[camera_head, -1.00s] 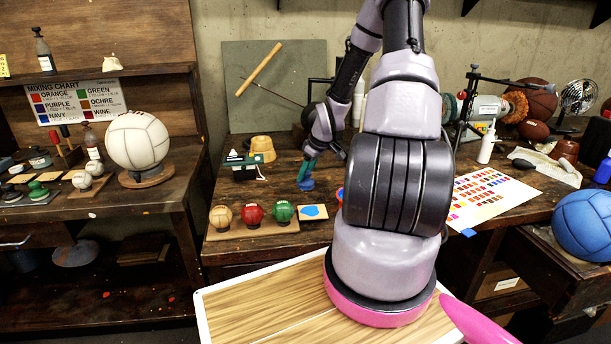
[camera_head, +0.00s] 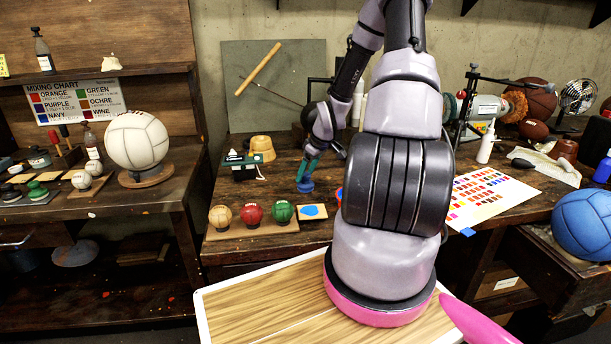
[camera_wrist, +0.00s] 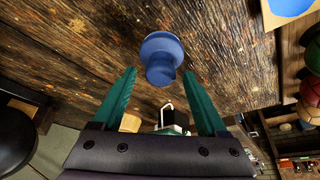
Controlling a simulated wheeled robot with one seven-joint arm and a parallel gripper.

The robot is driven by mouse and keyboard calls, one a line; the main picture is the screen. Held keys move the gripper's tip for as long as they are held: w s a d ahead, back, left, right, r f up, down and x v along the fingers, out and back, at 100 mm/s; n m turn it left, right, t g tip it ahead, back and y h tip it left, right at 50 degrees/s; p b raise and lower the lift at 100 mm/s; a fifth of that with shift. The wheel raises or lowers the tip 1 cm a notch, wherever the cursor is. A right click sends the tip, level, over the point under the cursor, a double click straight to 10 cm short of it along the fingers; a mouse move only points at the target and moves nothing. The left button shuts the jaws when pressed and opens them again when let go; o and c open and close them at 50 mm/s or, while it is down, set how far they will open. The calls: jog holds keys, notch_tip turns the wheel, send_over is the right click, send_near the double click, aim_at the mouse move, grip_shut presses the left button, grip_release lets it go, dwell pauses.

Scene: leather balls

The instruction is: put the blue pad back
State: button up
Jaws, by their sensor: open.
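The blue pad (camera_head: 305,187) is a small round piece with a narrower knob, standing on the dark wooden bench. In the wrist view the pad (camera_wrist: 162,55) lies just ahead of my gripper (camera_wrist: 160,76), centred between the teal fingertips. The fingers are spread, with a gap on each side of the knob. In the head view my gripper (camera_head: 308,169) points down right above the pad. A pale card with a blue blot (camera_head: 313,211) lies just in front of the pad; its corner shows in the wrist view (camera_wrist: 290,8).
Tan, red and green small balls (camera_head: 252,213) sit on a wooden strip at the bench's front edge. A teal-and-white device (camera_head: 243,165) and a tan cup-like piece (camera_head: 263,148) stand to the left. A colour chart (camera_head: 485,197) lies to the right. Green and red pads (camera_head: 38,191) rest on the left shelf.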

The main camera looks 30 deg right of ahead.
jog(key=v, duration=1)
jog(key=s+a+r+m+h, duration=0.25)
jog(key=s+a+r, duration=0.25)
jog(key=r, duration=0.5)
jog(key=s+a+r+m+h, duration=0.1)
jog(key=s+a+r+m, duration=0.25)
jog(key=r, duration=0.65)
jog(key=s+a+r+m+t+y, duration=0.1)
jog(key=s+a+r+m, duration=0.1)
jog(key=s+a+r, duration=0.2)
jog(key=s+a+r+m+t+y, duration=0.2)
jog(key=s+a+r, duration=0.3)
jog(key=s, duration=0.5)
jog(key=shift+s+r, duration=0.4)
jog(key=shift+r, duration=0.2)
